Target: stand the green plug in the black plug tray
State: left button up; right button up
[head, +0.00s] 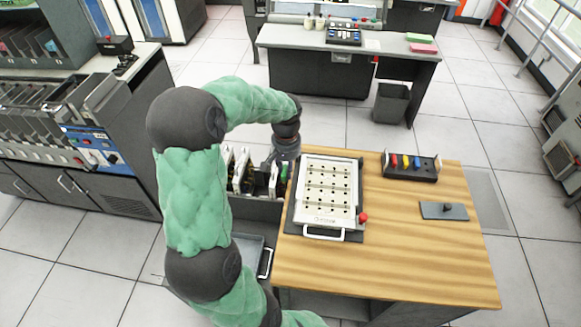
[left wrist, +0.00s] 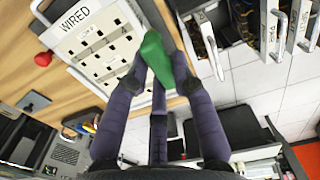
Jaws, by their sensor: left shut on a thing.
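The green plug (left wrist: 155,58) is held between the fingers of my left gripper (left wrist: 160,72) in the left wrist view. In the head view my left gripper (head: 281,163) hangs beside the left edge of the table, largely hidden by its own wrist, with a bit of green showing at its tip. The black plug tray (head: 427,175) lies at the back right of the tabletop, well to the right of the gripper, with several coloured plugs standing in it. My right gripper is out of view.
A pale panel (head: 328,187) with rows of holes, a red knob and a handle lies on the wooden table (head: 400,250), between gripper and tray. A flat dark plate with a knob (head: 443,211) lies at the right. Upright cards in a rack (head: 243,172) stand left of the table.

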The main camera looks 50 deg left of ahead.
pick_arm(q)
jog(key=shift+r+p, duration=1.7)
jog(key=shift+r, duration=0.7)
